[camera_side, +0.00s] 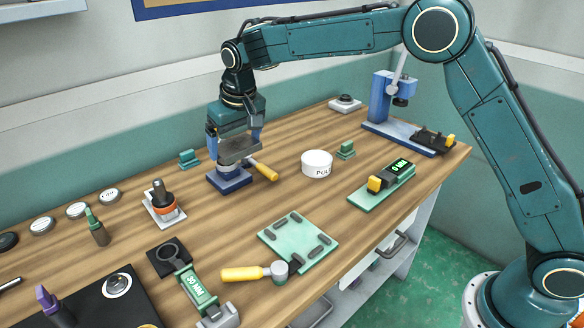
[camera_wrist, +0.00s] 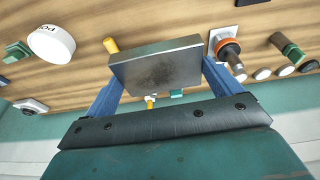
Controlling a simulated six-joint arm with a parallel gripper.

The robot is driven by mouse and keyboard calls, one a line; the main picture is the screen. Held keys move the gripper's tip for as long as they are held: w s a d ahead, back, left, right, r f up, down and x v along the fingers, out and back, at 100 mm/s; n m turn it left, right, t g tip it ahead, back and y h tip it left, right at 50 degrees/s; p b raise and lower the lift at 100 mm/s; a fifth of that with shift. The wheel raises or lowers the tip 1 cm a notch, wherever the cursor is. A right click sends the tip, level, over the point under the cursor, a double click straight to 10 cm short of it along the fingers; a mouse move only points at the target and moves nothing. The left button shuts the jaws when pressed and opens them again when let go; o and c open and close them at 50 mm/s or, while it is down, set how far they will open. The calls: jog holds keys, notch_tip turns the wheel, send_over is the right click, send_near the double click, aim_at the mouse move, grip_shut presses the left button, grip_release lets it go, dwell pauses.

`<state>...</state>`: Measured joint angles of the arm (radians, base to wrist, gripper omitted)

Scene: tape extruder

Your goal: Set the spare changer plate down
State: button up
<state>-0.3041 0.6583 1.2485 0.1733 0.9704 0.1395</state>
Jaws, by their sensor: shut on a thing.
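The spare changer plate (camera_side: 238,150) is a flat dark-grey metal slab. My gripper (camera_side: 234,143) points down and is shut on it, with one blue finger on each side. In the wrist view the plate (camera_wrist: 157,65) spans the space between the blue fingers of my gripper (camera_wrist: 160,75). Directly below the plate in the side view is a blue block (camera_side: 230,182) on the table. I cannot tell whether the plate touches it. A tool with a yellow handle (camera_side: 265,172) sticks out beside the block, its other end hidden by the plate.
A white round tub (camera_side: 317,163) stands right of the plate. An orange-collared tool (camera_side: 163,203) on a white pad stands to the left, and a small green block (camera_side: 188,158) behind. A pale green tray (camera_side: 290,229) lies in front. Bare wood lies between these.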

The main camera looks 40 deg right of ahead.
jog(key=shift+w+a+r, duration=0.2)
jog(key=shift+a+r, duration=0.45)
jog(key=shift+a, duration=0.35)
jog(key=shift+w+a+r, duration=0.15)
jog(key=shift+a+r, duration=0.5)
jog(key=shift+a, duration=0.3)
jog(key=shift+f, duration=0.15)
send_over(229, 216)
jog(key=f, duration=1.5)
jog(key=shift+s+f, duration=0.25)
jog(key=shift+s, duration=0.05)
jog(key=shift+f, duration=2.15)
jog(key=shift+f, duration=0.1)
jog(key=o, duration=1.2)
jog(key=shift+s+f, duration=0.1)
jog(key=shift+c, duration=0.2)
